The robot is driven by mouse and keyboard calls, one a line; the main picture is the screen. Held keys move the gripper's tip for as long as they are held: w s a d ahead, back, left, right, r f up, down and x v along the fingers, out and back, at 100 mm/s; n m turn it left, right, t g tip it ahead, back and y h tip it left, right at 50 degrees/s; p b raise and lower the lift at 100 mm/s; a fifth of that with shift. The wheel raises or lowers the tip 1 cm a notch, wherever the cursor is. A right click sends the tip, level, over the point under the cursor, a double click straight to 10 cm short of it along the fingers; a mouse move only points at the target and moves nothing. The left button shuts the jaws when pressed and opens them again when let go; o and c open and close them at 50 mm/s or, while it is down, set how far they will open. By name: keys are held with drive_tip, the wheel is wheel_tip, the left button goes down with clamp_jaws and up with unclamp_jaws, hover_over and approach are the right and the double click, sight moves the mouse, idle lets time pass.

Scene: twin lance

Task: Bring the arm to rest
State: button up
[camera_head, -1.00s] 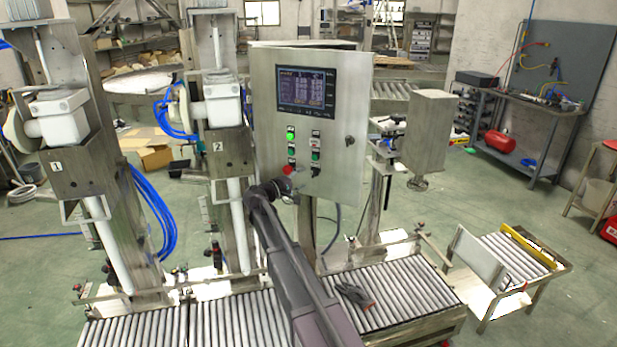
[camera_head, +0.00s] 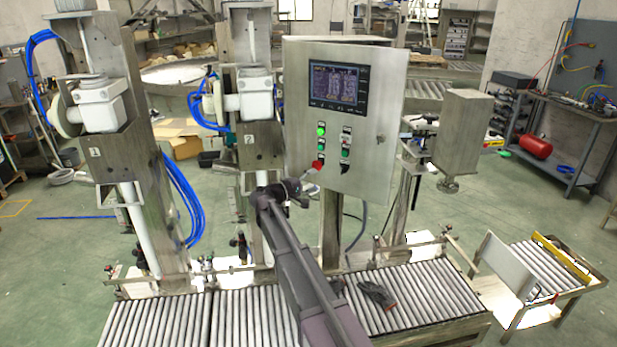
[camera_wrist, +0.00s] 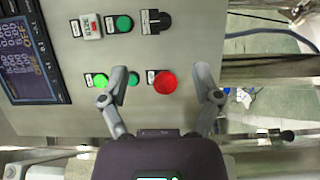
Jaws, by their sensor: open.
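My gripper (camera_head: 308,182) is at the end of my dark arm, in front of the lower part of the steel control cabinet (camera_head: 385,110). In the wrist view its two grey fingers stand apart with nothing between them (camera_wrist: 160,75). Beyond them the red round button (camera_wrist: 165,82) shows between the fingertips, with a green button (camera_wrist: 133,79) near the left fingertip. The red button (camera_head: 318,165) also shows just above the gripper in the head view. I see no contact between fingers and panel, but the exact gap is unclear.
Roller conveyor (camera_head: 415,297) runs below my arm, with a dark glove-like item (camera_head: 377,293) on it. Two filling columns, one marked 1 (camera_head: 96,152), stand left of the cabinet. A steel box (camera_head: 462,130) stands right.

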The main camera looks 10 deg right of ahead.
drive_tip(key=s+d+f+m+g+y, duration=0.2)
drive_tip(key=s+d+f+g+y, duration=0.15)
drive_tip(key=s+f, duration=0.4)
drive_tip(key=s+d+f+m+g+y, duration=0.15)
drive_tip(key=s+f+y, duration=0.3)
drive_tip(key=s, duration=0.55)
drive_tip(key=s+a+f+g+y, duration=0.1)
drive_tip(key=s+a+f+y, duration=0.1)
drive_tip(key=s, duration=0.4)
drive_tip(key=s+a+f+m+y, duration=0.1)
drive_tip(key=s+a+f+y, duration=0.1)
drive_tip(key=s, duration=0.4)
drive_tip(key=s+a+f+g+y, duration=0.1)
drive_tip(key=s+a+f+y, duration=0.1)
drive_tip(key=s+y, duration=0.2)
drive_tip(key=shift+s+a+f+g, duration=0.25)
drive_tip(key=shift+s+f+g, duration=0.05)
drive_tip(key=shift+s, duration=0.65)
drive_tip(key=shift+m, duration=0.25)
